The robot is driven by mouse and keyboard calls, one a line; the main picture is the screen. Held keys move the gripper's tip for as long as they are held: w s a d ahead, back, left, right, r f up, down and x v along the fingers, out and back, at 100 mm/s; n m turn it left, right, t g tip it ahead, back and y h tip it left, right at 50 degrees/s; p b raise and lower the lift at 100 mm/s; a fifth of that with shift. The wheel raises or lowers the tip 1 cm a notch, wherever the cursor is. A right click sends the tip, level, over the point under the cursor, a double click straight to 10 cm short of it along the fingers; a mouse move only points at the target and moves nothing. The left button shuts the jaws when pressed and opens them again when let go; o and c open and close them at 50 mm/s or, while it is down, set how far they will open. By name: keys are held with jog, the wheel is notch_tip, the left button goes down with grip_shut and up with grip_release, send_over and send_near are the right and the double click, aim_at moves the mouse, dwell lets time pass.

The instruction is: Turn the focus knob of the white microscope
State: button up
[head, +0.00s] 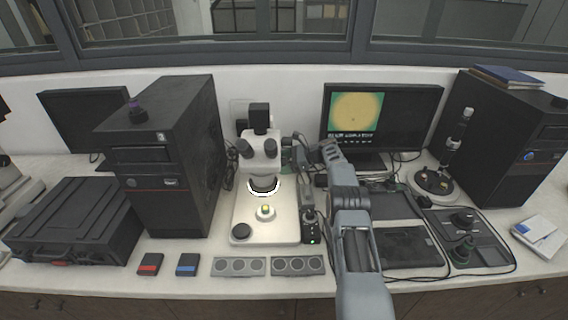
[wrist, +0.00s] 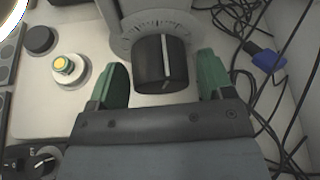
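The white microscope (head: 285,229) stands mid-bench in the head view, with black eyepieces and a lit ring under its head. In the wrist view its pale base (wrist: 66,18) fills the upper left. The black focus knob (wrist: 152,75) has a white line, nearly upright in the picture, and sits in front of a round dial with tick marks. My gripper (wrist: 163,72) is open, with one green finger on each side of the knob. Gaps show between the fingers and the knob. In the head view my gripper (head: 291,154) is at the microscope's right side, and the knob cannot be made out.
A black box with a lit dial (head: 310,227) stands right of the microscope base. A black computer tower (head: 170,160) is on the left, a monitor (head: 393,108) on the right. Loose black cables and a blue connector (wrist: 264,57) lie right of the knob. Grey control boxes (head: 298,266) line the front.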

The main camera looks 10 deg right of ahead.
jog(key=c, duration=0.8)
jog(key=shift+f+b, duration=0.1)
jog(key=shift+b, duration=0.2)
jog(key=n+t+b, duration=0.1)
jog(key=b, duration=0.2)
jog(key=shift+f, duration=0.2)
jog(key=n+t+b, duration=0.1)
jog(key=b, duration=0.3)
jog(key=shift+n, duration=0.4)
jog(key=n+b, duration=0.1)
jog(key=b, duration=0.2)
jog(key=shift+t, duration=0.4)
jog(key=shift+r+n+b, duration=0.1)
jog(key=shift+n+b, duration=0.4)
jog(key=shift+b, duration=0.3)
jog(key=shift+r+t, duration=0.15)
jog(key=shift+t, duration=0.15)
